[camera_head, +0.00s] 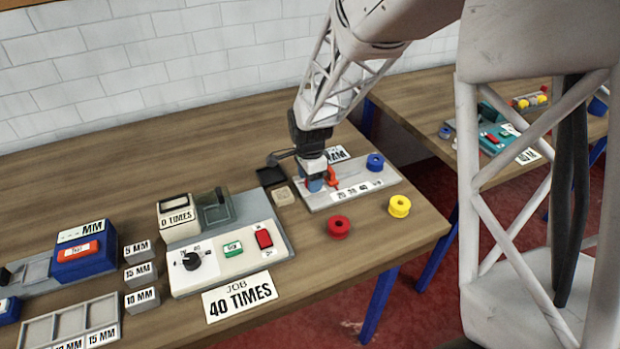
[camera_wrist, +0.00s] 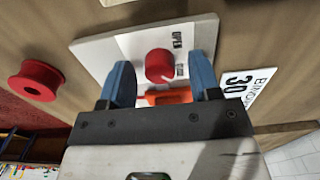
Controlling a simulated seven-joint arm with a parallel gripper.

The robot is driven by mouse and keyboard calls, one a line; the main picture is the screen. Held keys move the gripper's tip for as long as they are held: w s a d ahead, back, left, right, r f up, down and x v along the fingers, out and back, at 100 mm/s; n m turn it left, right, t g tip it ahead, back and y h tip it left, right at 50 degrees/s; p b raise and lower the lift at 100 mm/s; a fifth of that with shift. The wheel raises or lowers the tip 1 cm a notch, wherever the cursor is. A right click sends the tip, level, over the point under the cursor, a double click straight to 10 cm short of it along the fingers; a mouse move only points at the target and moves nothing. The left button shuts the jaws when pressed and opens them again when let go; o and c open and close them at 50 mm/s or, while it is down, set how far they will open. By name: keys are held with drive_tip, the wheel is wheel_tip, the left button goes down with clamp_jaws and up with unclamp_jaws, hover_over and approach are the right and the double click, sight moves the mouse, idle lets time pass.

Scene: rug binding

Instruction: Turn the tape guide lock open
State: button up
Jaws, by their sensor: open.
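A red round knob (camera_wrist: 158,64) stands on a pale plate (camera_wrist: 98,48) in the wrist view, with small lettering beside it, one word seeming to read OPEN. I take it for the tape guide lock. An orange part (camera_wrist: 168,97) lies just below it, partly hidden by my gripper. My gripper (camera_wrist: 160,62) is open, its blue fingers on either side of the knob with a visible gap at each side; I cannot tell whether they are down at its height. In the head view my gripper (camera_head: 315,184) is over the left part of the plate (camera_head: 393,178) and hides the knob; an orange part (camera_head: 333,176) shows beside it.
A blue spool (camera_head: 375,162) sits at the plate's right end. A red spool (camera_head: 338,228) and a yellow spool (camera_head: 400,206) stand on the table in front. A control box (camera_head: 208,275) and a JOB card (camera_head: 240,296) lie to the left. A card (camera_wrist: 243,86) is near the right finger.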

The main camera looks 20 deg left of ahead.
drive_tip(key=shift+c, duration=0.5)
drive_tip(key=c, duration=0.8)
drive_tip(key=shift+n, duration=0.4)
drive_tip(key=n, duration=1.2)
drive_tip(key=shift+n, duration=0.3)
drive_tip(key=n, duration=0.4)
drive_tip(key=shift+n, duration=0.3)
